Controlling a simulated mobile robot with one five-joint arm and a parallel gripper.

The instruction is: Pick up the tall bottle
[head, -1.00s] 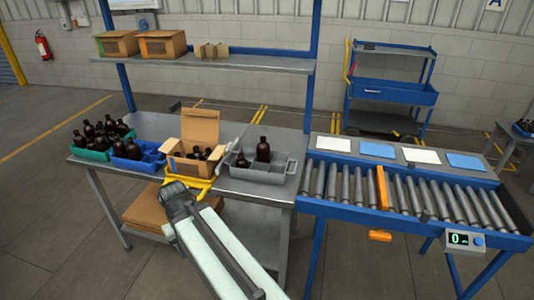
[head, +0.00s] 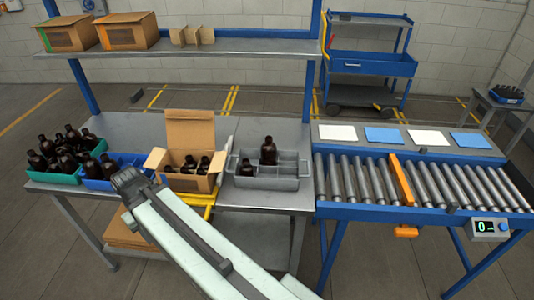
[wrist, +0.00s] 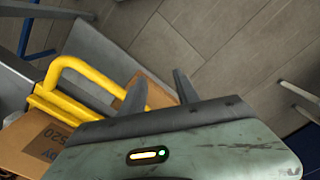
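A tall dark amber bottle (head: 268,151) stands upright in the grey divided tray (head: 280,184) on the table in the head view. A shorter dark bottle (head: 246,168) is in the same tray, to its left. My gripper (wrist: 159,74) shows in the wrist view with its two fingers apart and nothing between them. It points toward the floor beside a yellow handle and cardboard. In the head view my arm reaches up to the left, in front of the blue crate and left of the tray. The fingers cannot be made out there. No bottle shows in the wrist view.
A green crate (head: 68,178) with several bottles, a blue crate (head: 98,184) and an open cardboard box (head: 188,183) with bottles stand left of the tray. A shelf (head: 235,46) crosses above. A roller conveyor (head: 345,178) adjoins the table's right side.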

